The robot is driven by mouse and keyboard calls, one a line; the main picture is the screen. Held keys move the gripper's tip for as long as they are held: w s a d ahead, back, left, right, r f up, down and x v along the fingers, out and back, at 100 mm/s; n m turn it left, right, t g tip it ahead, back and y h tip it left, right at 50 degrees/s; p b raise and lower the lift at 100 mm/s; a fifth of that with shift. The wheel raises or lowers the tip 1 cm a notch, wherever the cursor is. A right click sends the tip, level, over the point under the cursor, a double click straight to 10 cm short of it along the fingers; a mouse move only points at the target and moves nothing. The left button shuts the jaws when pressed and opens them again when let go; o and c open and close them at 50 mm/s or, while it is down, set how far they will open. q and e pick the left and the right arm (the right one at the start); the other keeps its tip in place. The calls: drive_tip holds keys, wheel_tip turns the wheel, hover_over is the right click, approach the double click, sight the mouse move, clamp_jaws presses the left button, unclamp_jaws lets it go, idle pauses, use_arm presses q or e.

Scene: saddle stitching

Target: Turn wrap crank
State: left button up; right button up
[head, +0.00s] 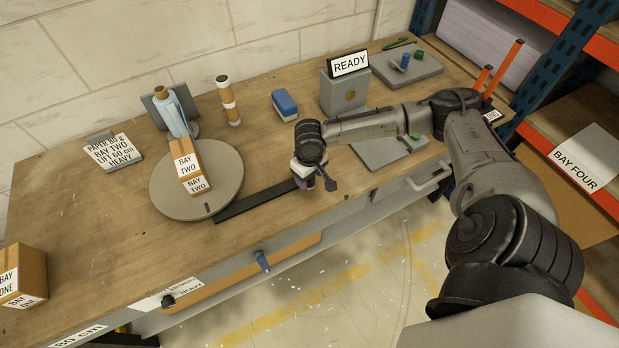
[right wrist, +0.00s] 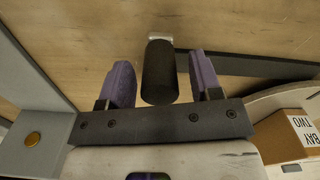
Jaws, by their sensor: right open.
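The wrap crank is a flat dark bar (head: 250,202) running right from beside the round grey turntable (head: 168,205). Its upright black handle (right wrist: 159,75) shows in the right wrist view. My right gripper (head: 308,180) is over the bar's outer end in the head view. Its two purple fingers stand open on either side of the handle, with a visible gap on each side. In the head view the gripper hides most of the handle. A cardboard box (head: 184,158) labelled BAY TWO sits on the turntable. My left gripper is not in view.
A blue-wrapped roll (head: 172,112) stands behind the turntable. A banded cylinder (head: 229,101), a blue block (head: 284,104) and a grey box with a READY sign (head: 349,64) stand further back. A BAY ONE box (head: 22,276) is at the far left. The front-middle tabletop is mostly clear.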

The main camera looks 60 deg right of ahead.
drive_tip(key=shift+f, duration=0.4)
drive_tip(key=shift+c, duration=0.2)
clamp_jaws()
